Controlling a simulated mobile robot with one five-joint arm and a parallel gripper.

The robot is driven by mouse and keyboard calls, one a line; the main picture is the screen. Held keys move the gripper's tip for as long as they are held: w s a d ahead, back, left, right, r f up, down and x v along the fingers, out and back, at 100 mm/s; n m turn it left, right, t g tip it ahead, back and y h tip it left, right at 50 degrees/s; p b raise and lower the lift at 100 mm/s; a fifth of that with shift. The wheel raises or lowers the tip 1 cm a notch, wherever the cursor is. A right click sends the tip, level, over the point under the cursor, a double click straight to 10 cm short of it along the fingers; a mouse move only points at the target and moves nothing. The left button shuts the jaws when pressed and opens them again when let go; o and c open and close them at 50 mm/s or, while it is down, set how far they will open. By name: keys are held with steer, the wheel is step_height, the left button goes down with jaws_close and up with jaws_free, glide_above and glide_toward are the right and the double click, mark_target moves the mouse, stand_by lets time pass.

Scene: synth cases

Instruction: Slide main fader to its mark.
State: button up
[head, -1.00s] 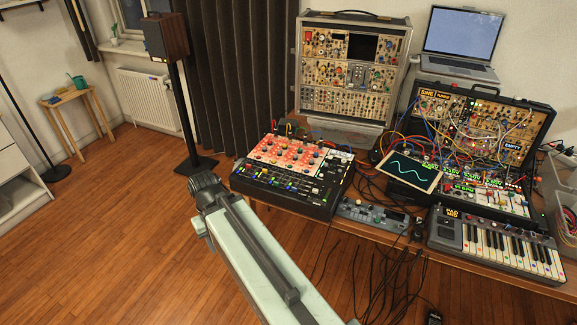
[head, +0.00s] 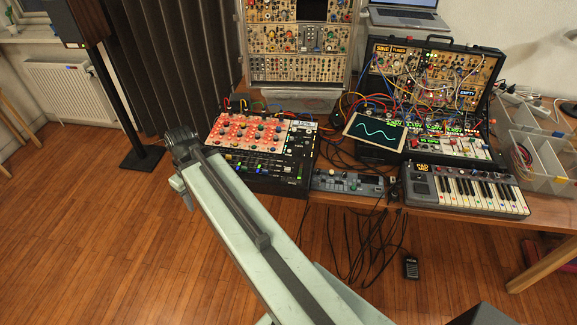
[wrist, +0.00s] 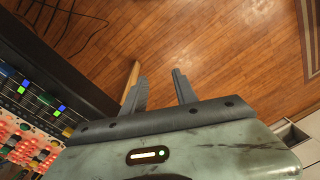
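The mixer (head: 292,165) with red-lit knobs and a row of faders sits at the left end of the wooden table. It also shows at the left edge of the wrist view (wrist: 75,80), with green and blue lit caps. I cannot tell which fader is the main one, and its mark is too small to see. My gripper (head: 180,138) is beside the mixer's left edge in the head view. In the wrist view my gripper (wrist: 160,82) is open and empty, its fingers apart over the floor, not on any fader. My arm hides part of the mixer's front left.
A small grey device (head: 347,182) lies right of the mixer, with a keyboard (head: 465,190) further right. A tilted screen (head: 375,132) and a patched modular case (head: 430,80) stand behind. Cables hang off the table front. The floor (head: 90,240) at left is clear.

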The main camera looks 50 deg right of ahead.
steer(key=s+d+r+n+t+y+p, duration=0.1)
steer(key=s+d, duration=0.1)
steer(key=d, duration=0.9)
steer(key=s+d+r+n+t+y+p, duration=0.1)
steer(key=s+d+r+n, duration=0.15)
steer(key=d, duration=0.75)
steer(key=n+t, duration=0.2)
glide_toward(288, 168)
steer(key=b+x, duration=0.7)
steer(key=x, duration=0.1)
steer(key=shift+a+f, duration=0.1)
steer(key=shift+f, duration=0.2)
steer(key=shift+r, duration=0.15)
jaws_close()
